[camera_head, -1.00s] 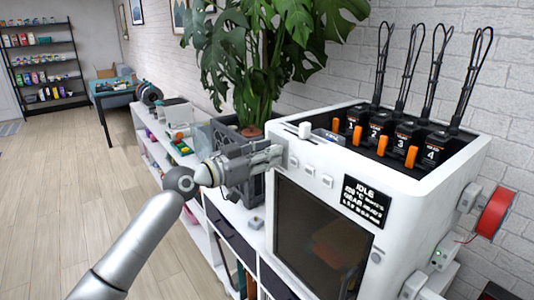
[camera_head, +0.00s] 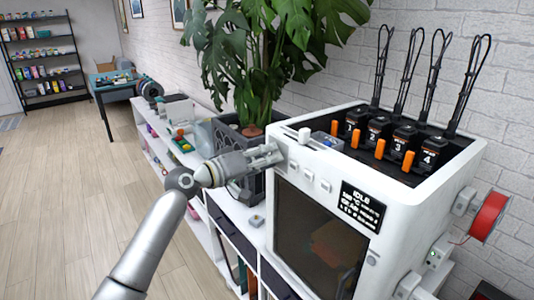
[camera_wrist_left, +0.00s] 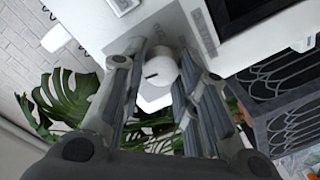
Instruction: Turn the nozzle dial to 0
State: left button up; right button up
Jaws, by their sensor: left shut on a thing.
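The nozzle dial (camera_wrist_left: 158,73) is a small round white knob with a short dark mark, on the white printer (camera_head: 405,205). In the left wrist view it sits between the two fingers of my left gripper (camera_wrist_left: 160,80), which is shut on it. In the head view my left gripper (camera_head: 276,155) reaches the printer's upper left front corner from the left and hides the dial there. Markings beside the dial are too blurred to read. My right gripper is not in view.
A leafy plant in a dark crate (camera_head: 228,146) stands close behind my left gripper. The floor at left is clear.

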pick_arm(q)
jog(key=shift+r+n+p, duration=0.1)
jog(key=shift+n+p, duration=0.2)
jog(key=shift+n, duration=0.5)
jog(key=shift+c, duration=0.2)
jog(key=o, duration=1)
jog(key=shift+a, duration=0.1)
jog(key=shift+o, duration=0.2)
jog(key=v, duration=1.2)
jog(key=shift+w, duration=0.1)
